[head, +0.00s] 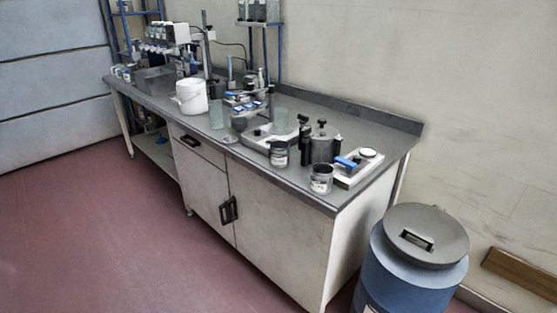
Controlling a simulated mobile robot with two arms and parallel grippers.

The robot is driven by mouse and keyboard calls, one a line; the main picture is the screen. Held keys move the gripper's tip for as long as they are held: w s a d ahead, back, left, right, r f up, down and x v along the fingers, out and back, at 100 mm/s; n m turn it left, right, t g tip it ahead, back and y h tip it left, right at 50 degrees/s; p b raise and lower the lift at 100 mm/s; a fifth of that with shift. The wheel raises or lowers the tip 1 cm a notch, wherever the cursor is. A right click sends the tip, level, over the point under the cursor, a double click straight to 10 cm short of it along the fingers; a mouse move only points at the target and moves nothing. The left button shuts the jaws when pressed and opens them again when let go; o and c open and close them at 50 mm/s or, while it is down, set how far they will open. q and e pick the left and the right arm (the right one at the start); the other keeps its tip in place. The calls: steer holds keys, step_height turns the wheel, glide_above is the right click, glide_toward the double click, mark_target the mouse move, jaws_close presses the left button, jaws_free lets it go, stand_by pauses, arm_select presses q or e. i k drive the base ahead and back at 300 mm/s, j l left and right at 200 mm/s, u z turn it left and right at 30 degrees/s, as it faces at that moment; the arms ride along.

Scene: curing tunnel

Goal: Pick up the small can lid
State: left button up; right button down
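A small flat pale disc (230,139), which looks like the can lid, lies on the grey worktop near its front edge, in front of a dark round-topped item. It is too small to be sure of. A small labelled can (321,180) with a dark top opening stands at the front right of the worktop. A similar labelled can (279,155) stands to its left. Neither of my grippers shows in the head view.
The long bench (290,220) has cupboards below its worktop. A white bucket (191,97), glass beakers, dark bottles and a pale device (358,175) crowd the top. A blue drum (408,275) with a grey lid stands at the right end. The red floor in front is clear.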

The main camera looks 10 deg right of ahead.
mark_target(228, 139)
steer(key=i+j+z, duration=0.1)
steer(key=i, duration=0.35)
steer(key=i+j+z, duration=0.1)
steer(key=i, duration=0.3)
steer(key=i+j+z, duration=0.1)
steer(key=i+j, duration=0.2)
steer(key=i, duration=0.1)
